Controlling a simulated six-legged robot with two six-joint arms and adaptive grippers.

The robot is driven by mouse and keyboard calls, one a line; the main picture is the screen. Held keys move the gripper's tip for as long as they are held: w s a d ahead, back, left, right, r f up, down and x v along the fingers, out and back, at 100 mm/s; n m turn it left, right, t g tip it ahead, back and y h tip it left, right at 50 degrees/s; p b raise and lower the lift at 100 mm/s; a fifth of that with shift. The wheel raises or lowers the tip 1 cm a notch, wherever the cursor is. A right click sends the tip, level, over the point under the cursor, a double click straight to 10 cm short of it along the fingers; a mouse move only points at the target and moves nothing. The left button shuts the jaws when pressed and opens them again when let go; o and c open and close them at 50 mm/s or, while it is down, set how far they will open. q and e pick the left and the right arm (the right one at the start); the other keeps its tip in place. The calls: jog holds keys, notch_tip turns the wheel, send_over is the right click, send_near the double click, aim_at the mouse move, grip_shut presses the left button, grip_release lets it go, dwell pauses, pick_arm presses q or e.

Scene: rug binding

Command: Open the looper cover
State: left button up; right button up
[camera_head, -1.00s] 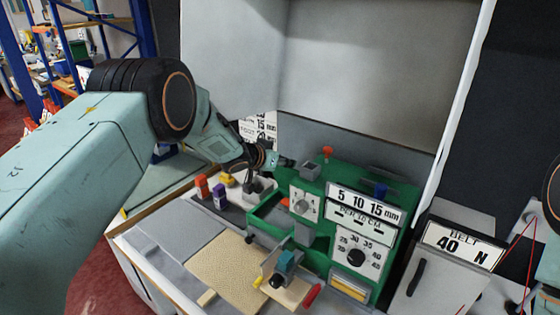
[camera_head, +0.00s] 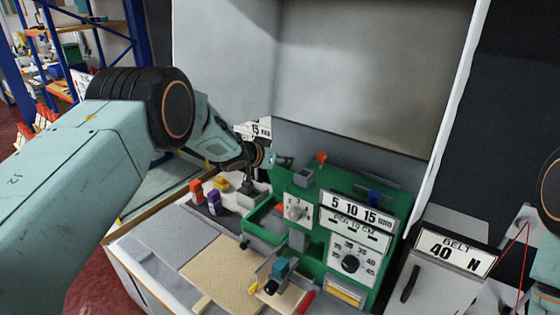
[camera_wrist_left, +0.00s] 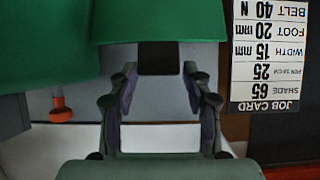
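The green machine (camera_head: 325,200) stands on the bench in the head view, with dials, scale plates and a green open tray (camera_head: 263,217) at its left. I cannot tell for sure which part is the looper cover. My left gripper (camera_head: 284,160) is over the machine's back left corner, near a small grey box (camera_head: 303,177). In the left wrist view my left gripper (camera_wrist_left: 160,92) has its two fingers apart with nothing held. A dark square (camera_wrist_left: 158,58) under a green part lies just beyond them. My right gripper is out of view.
A red knob (camera_head: 321,158) stands near the left gripper. Red and purple spools (camera_head: 197,190) sit at the left, and a beige rug piece (camera_head: 222,272) lies in front. The grey belt unit (camera_head: 440,262) is at the right. A grey panel (camera_head: 365,70) rises behind.

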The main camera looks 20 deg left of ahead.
pick_arm(q)
jog(key=shift+o, duration=1.2)
jog(key=shift+s+f, duration=0.2)
jog(key=shift+f, duration=0.1)
jog(key=shift+f, duration=0.1)
jog(key=v, duration=1.2)
jog(key=shift+w, duration=0.1)
